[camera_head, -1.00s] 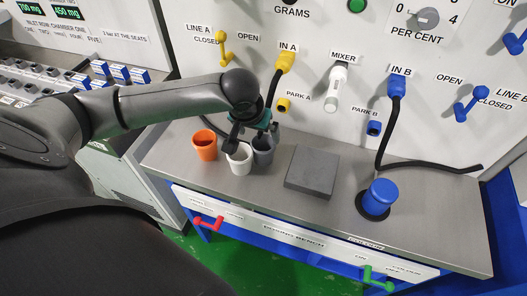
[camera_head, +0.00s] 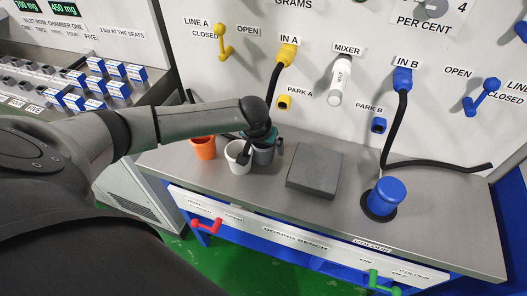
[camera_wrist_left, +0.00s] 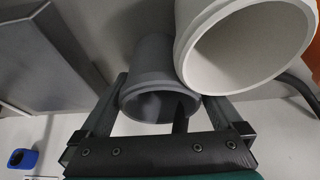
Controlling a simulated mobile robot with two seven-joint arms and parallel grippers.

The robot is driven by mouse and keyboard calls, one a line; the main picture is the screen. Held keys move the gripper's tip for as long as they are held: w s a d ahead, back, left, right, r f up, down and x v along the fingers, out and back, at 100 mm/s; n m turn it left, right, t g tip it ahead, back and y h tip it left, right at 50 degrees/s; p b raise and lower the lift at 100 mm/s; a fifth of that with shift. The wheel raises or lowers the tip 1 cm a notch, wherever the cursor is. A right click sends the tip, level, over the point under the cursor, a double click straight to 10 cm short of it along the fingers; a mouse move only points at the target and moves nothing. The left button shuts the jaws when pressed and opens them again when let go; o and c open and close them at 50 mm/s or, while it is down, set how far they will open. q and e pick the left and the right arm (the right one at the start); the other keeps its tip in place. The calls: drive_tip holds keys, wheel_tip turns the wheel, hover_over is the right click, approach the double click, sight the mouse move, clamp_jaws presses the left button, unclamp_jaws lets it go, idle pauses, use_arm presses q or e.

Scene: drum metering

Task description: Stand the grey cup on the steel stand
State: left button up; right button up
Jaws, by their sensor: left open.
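The grey cup (camera_head: 263,156) stands on the bench, right of the white cup and partly hidden by my left gripper (camera_head: 258,146). In the left wrist view the grey cup (camera_wrist_left: 152,75) lies between the two fingers of my left gripper (camera_wrist_left: 163,88), which is open. One finger is on each side of the cup; I cannot tell whether either touches it. The square grey block (camera_head: 315,168), which looks like the steel stand, is to the right with a bare top. My right gripper is not in view.
The white cup (camera_head: 238,157) is close beside the grey cup and the gripper's finger; it looms in the wrist view (camera_wrist_left: 245,50). An orange cup (camera_head: 203,148) stands further left.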

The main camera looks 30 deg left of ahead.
use_arm(q)
drive_tip(key=shift+f, duration=0.1)
drive_tip(key=c, duration=1.4)
